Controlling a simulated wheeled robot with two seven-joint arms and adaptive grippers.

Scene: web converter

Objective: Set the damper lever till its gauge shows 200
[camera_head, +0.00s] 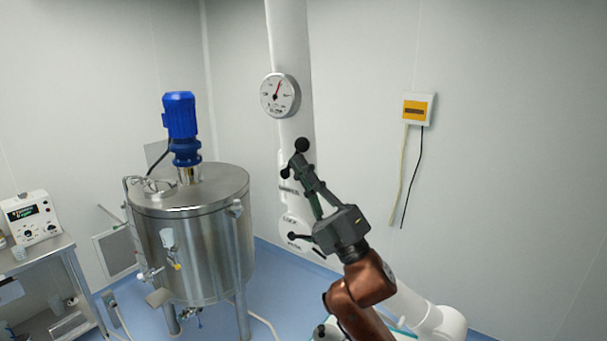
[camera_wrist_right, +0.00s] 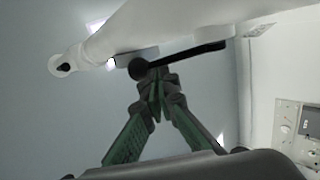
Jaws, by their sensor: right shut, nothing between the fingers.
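A round white gauge (camera_head: 280,95) is on the white vertical duct (camera_head: 292,50). Its needle points up and slightly right; the numbers are too small to read. A black lever with a ball knob (camera_head: 302,145) is at the duct below the gauge. In the right wrist view its ball (camera_wrist_right: 138,68) and dark rod (camera_wrist_right: 190,57) show against the duct. My right gripper (camera_head: 301,168) is shut and empty, with its fingertips (camera_wrist_right: 155,88) right by the ball; I cannot tell whether they touch. My left gripper is not in view.
A steel tank (camera_head: 195,245) with a blue motor (camera_head: 181,125) stands left of the duct. A second black lever (camera_head: 301,237) sits lower on the duct. A yellow-and-white box (camera_head: 417,109) with hanging cables is on the right wall. A bench (camera_head: 40,260) with an instrument is far left.

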